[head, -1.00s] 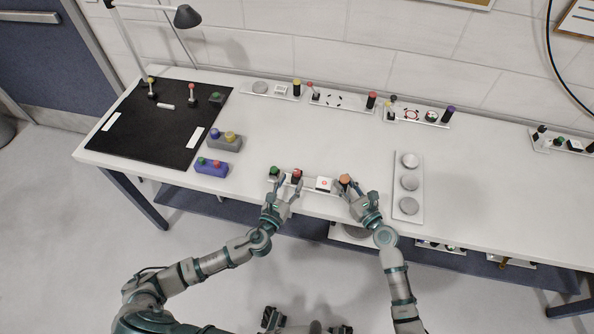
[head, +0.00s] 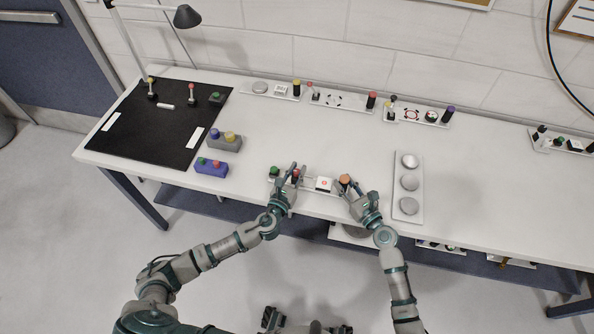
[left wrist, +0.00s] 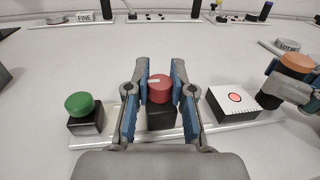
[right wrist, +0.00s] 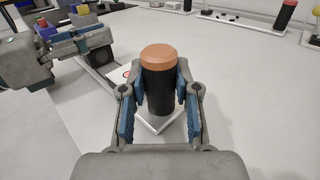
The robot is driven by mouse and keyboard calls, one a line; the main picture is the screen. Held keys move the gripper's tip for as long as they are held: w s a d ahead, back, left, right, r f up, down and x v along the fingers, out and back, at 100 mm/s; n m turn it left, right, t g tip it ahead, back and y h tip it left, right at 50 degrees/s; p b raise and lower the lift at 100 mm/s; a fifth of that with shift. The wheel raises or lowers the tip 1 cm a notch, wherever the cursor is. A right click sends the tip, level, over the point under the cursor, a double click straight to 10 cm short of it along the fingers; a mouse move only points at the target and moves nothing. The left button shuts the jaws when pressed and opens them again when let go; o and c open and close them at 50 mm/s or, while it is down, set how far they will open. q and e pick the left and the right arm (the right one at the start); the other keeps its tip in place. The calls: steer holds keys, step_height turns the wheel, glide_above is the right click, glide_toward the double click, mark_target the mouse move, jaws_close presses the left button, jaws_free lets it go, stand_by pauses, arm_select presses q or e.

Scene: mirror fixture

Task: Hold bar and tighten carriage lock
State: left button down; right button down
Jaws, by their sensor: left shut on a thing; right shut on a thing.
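A white bar (left wrist: 215,127) lies at the table's front edge and carries several parts. My left gripper (head: 294,174) is shut on the red knob (left wrist: 159,88), which sits on a black block; a finger stands on each side. My right gripper (head: 348,186) is shut on the black upright cylinder with an orange top (right wrist: 159,88) at the bar's right end. Between them is a white box with a red circle (left wrist: 234,101). A green knob on a black block (left wrist: 84,106) sits at the bar's left end. The fingers partly hide the bar in the head view.
A purple block (head: 211,168) and a grey block (head: 224,144) with knobs stand left, beside a black mat (head: 150,135). A white plate with three discs (head: 408,214) lies close to my right gripper. Other bars (head: 342,102) line the back. The table's middle is clear.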

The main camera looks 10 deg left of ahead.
arm_select(q)
steer(key=shift+m+h, duration=0.3)
steer(key=m+g+h, duration=0.1)
steer(key=m+h, duration=0.1)
steer(key=h, duration=0.1)
steer(key=shift+w+a+h, duration=0.1)
steer(key=shift+h, duration=0.2)
steer(key=m+g+h, duration=0.2)
steer(key=h, duration=0.1)
steer(key=shift+r, duration=0.1)
steer(key=shift+m+g+h, duration=1.1)
steer(key=shift+m+h, duration=0.2)
steer(key=shift+g, duration=0.3)
steer(key=c, duration=1)
jaws_free()
steer(key=shift+o, duration=0.2)
